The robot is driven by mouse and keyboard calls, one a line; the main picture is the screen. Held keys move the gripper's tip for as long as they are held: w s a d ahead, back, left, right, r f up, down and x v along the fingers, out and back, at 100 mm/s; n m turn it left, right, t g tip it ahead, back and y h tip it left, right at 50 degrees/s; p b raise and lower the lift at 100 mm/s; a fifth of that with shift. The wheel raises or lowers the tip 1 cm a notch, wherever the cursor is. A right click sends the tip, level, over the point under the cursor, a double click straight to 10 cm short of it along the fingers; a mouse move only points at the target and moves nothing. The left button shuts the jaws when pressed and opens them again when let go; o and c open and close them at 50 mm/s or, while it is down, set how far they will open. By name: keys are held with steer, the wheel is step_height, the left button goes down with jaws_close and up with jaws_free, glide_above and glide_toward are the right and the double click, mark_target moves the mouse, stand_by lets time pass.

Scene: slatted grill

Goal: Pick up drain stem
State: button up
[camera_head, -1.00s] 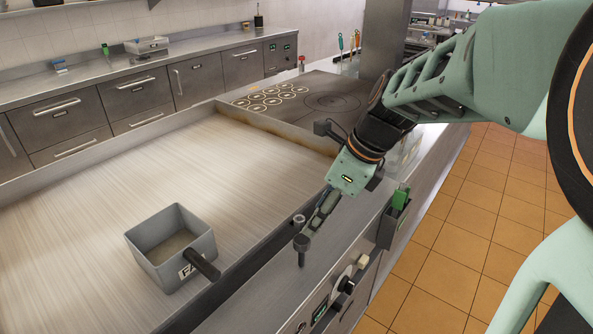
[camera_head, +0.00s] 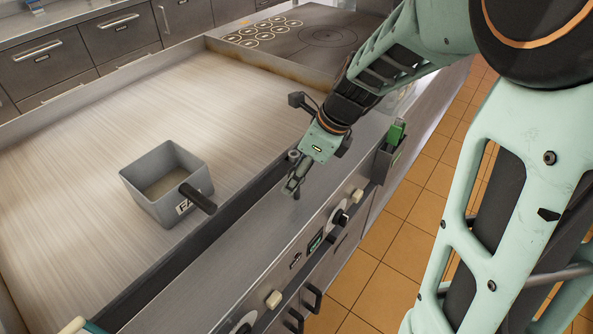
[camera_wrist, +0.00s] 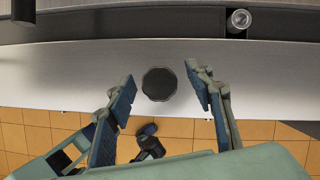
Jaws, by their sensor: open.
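The drain stem is a dark piece with a wide round top (camera_wrist: 158,84). It stands on the flat metal ledge (camera_wrist: 60,80) in front of the grill. In the wrist view its top lies between the two fingers of my gripper (camera_wrist: 160,74), with a gap on each side. In the head view my gripper (camera_head: 294,184) points down at the ledge, and its fingers largely hide the stem. The fingers are open; I see no contact with the stem.
A grey box with a dark handle (camera_head: 160,190) sits on the grill plate (camera_head: 90,150). A small metal cylinder (camera_wrist: 239,19) is at the dark trough beside the ledge. Knobs (camera_head: 339,218) line the front panel, and a green-topped holder (camera_head: 393,140) hangs at its right.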

jaws_close()
steer(key=shift+r, duration=0.1)
